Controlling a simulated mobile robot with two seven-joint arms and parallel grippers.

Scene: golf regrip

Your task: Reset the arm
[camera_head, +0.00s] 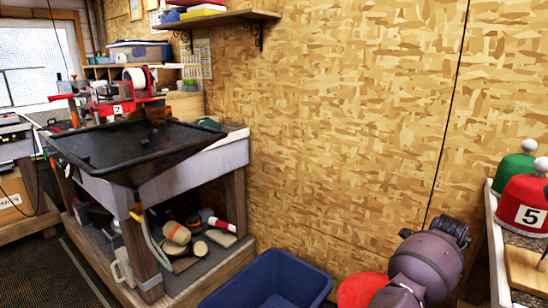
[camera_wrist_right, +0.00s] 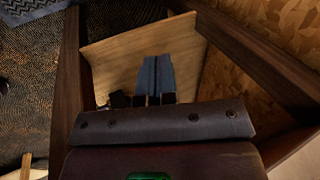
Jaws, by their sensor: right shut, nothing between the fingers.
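My right gripper (camera_wrist_right: 157,76) shows in the right wrist view. Its two grey-blue fingers lie side by side, shut with nothing between them. They are over a light wooden board (camera_wrist_right: 110,50) framed by dark wooden beams; I cannot tell whether they touch it. In the head view, a dark purple link of my right arm (camera_head: 428,262) shows at the lower right, and its gripper is out of sight. My left arm and gripper are in neither view.
A workbench (camera_head: 190,163) with a black tray (camera_head: 120,150) and a red vise (camera_head: 115,105) stands at the left. A blue bin (camera_head: 270,280) is on the floor. Headcovers, a green one (camera_head: 512,170) and a red one (camera_head: 525,205), sit at the right. A wall shelf (camera_head: 225,16) hangs above.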

